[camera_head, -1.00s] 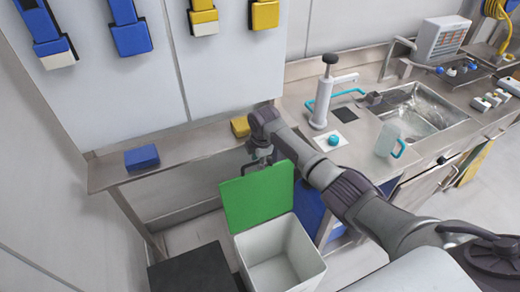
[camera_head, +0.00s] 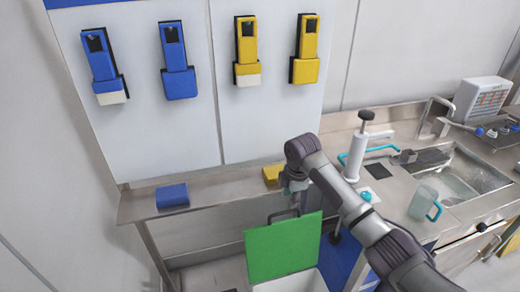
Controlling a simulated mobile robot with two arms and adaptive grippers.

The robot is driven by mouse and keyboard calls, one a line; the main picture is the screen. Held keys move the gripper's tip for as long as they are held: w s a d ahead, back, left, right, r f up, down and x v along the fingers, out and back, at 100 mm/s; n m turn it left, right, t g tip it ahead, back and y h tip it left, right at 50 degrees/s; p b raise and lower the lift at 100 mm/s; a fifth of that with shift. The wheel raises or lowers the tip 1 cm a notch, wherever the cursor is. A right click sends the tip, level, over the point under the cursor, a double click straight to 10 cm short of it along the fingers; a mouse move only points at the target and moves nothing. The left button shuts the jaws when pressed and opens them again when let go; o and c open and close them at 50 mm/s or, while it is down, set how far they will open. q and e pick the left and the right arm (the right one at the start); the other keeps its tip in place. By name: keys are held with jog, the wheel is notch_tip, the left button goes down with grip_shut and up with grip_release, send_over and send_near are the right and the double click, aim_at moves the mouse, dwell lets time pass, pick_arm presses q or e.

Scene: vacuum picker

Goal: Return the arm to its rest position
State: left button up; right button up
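My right arm comes in from the lower right and bends down at its wrist. My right gripper (camera_head: 287,203) hangs in front of the metal shelf, just above the raised green lid of a white bin. It is small and partly covered by my own arm, so I cannot tell whether it is open or shut. I see no object in it. My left arm and gripper are out of view.
A blue block (camera_head: 173,196) and a yellow block (camera_head: 271,174) lie on the metal shelf (camera_head: 225,185). The green lid (camera_head: 283,248) stands up below. Blue and yellow holders (camera_head: 178,70) hang on the wall. A white pump (camera_head: 355,158) and a clear jug (camera_head: 423,203) stand by the sink.

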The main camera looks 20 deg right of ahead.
jog(key=s+a+f+m+y, duration=0.1)
jog(key=s+a+f+m, duration=0.3)
jog(key=s, duration=0.4)
jog(key=s+a+f+m, duration=0.25)
jog(key=s+f, duration=0.35)
jog(key=s, duration=0.3)
jog(key=s+d+r+m+t, duration=0.15)
jog(key=s+m, duration=0.35)
jog(key=s, duration=0.5)
jog(key=s+d+r+m, duration=0.1)
jog(key=s+r+m, duration=0.3)
jog(key=s, duration=0.6)
notch_tip(320, 180, down, 30)
jog(key=s+g+b, duration=0.1)
jog(key=s+g, duration=0.1)
jog(key=s+d+f+h, duration=0.1)
jog(key=s+d+f, duration=0.1)
jog(key=s+f, duration=1.3)
jog(key=shift+s+d+f+g+b, duration=0.25)
jog(key=shift+s+d+g+b, duration=0.1)
jog(key=shift+s+b, duration=0.1)
